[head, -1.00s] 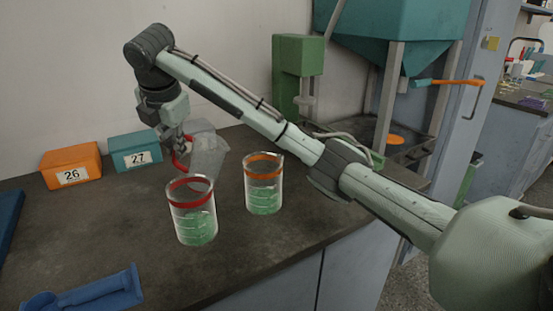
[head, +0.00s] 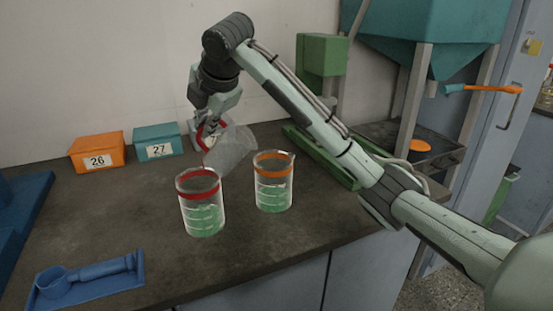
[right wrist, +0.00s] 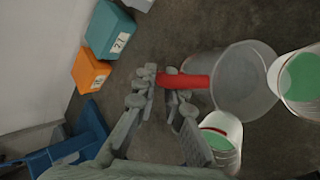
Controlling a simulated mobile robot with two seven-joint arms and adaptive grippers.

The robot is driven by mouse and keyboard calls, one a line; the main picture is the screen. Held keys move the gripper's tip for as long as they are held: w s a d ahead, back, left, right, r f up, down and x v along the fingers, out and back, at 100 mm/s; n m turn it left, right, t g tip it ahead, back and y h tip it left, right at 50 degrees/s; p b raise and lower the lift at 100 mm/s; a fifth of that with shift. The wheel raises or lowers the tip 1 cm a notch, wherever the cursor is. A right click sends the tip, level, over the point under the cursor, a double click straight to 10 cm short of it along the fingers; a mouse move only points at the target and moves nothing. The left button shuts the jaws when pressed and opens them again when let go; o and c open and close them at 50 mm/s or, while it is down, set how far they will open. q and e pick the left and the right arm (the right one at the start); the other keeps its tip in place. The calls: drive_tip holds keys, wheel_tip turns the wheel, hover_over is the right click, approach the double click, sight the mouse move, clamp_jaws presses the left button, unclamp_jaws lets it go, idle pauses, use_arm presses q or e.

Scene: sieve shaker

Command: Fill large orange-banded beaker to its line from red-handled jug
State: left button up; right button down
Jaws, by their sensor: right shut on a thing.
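My right gripper (head: 208,132) is shut on the red handle (right wrist: 188,82) of a clear, greyish jug (head: 231,148). The jug is tilted, its mouth leaning right towards the orange-banded beaker (head: 273,170); I see no stream, and its contents cannot be made out. That beaker stands upright on the bench with green material in its lower part. In the right wrist view, the jug (right wrist: 240,88) is close beside a beaker with green inside (right wrist: 300,76) at the right edge. My left gripper is not in view.
A red-banded beaker (head: 202,205), also holding green material, stands left of the orange-banded one. Orange box 26 (head: 97,152) and teal box 27 (head: 158,141) stand at the back left. A blue holder (head: 88,280) lies at the front left. A green-framed machine (head: 323,55) stands behind.

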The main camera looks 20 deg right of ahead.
drive_tip(key=shift+s+d+r, duration=0.15)
drive_tip(key=shift+r, duration=0.15)
drive_tip(key=shift+r, duration=0.1)
drive_tip(key=shift+s+d+r, duration=0.1)
drive_tip(key=shift+r, duration=0.25)
drive_tip(key=shift+s+d+r+t+y, duration=0.1)
drive_tip(key=shift+r+t+y, duration=0.2)
drive_tip(key=shift+r, duration=0.1)
drive_tip(key=shift+s+d+r, duration=0.1)
drive_tip(key=shift+r, duration=0.15)
drive_tip(key=shift+t, duration=0.3)
drive_tip(key=shift+s+d+y, duration=0.15)
drive_tip(key=shift+d+y, duration=0.05)
drive_tip(key=shift+y, duration=0.2)
drive_tip(key=shift+s+m+t, duration=0.1)
drive_tip(key=shift+m+t, duration=0.2)
